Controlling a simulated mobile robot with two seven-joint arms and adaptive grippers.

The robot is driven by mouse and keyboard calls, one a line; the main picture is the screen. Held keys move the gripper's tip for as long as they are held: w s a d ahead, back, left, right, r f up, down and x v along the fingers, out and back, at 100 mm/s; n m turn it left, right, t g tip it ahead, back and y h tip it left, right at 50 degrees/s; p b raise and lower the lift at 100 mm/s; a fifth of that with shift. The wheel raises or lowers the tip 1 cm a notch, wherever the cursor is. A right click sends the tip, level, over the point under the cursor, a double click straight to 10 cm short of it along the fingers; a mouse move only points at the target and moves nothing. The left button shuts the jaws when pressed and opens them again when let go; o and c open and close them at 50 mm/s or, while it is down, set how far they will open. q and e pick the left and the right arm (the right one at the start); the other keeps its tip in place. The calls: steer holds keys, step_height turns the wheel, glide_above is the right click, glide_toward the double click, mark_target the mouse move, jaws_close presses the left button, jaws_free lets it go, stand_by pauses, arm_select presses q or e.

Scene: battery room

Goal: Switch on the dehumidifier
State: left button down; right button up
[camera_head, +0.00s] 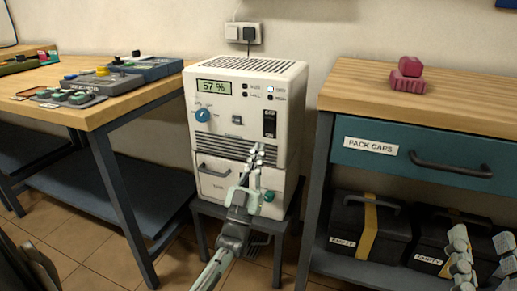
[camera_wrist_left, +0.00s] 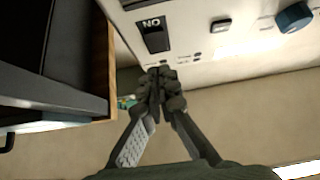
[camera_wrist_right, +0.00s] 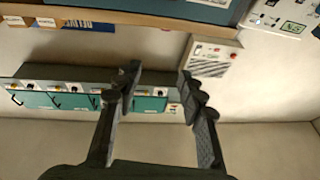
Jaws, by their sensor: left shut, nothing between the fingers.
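The dehumidifier (camera_head: 222,131) is a white box on a dark stand, its display (camera_head: 214,87) reading 57 %. It has a blue knob (camera_head: 202,115), a small square button (camera_head: 237,119) and a black switch (camera_head: 269,123). In the left wrist view the switch (camera_wrist_left: 154,36) shows white letters, upside down, that read ON. My left gripper (camera_head: 257,148) is shut and empty in front of the panel, just below the switch; its fingertips (camera_wrist_left: 160,76) look close to the panel, contact unclear. My right gripper (camera_head: 481,238) is open and empty at the lower right, also seen in its wrist view (camera_wrist_right: 159,76).
A plug sits in the wall socket (camera_head: 244,33) above. The left workbench (camera_head: 117,106) carries several devices.

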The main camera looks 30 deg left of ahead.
arm_select(q)
steer(key=s+d+f, duration=0.1)
steer(key=s+f, duration=0.3)
steer(key=f, duration=0.3)
steer(key=shift+s+f, duration=0.15)
steer(key=shift+s, duration=0.1)
arm_select(e)
steer(key=shift+w+d+r+t, duration=0.1)
steer(key=shift+w+r+t, duration=0.05)
steer(key=shift+r+t, duration=0.55)
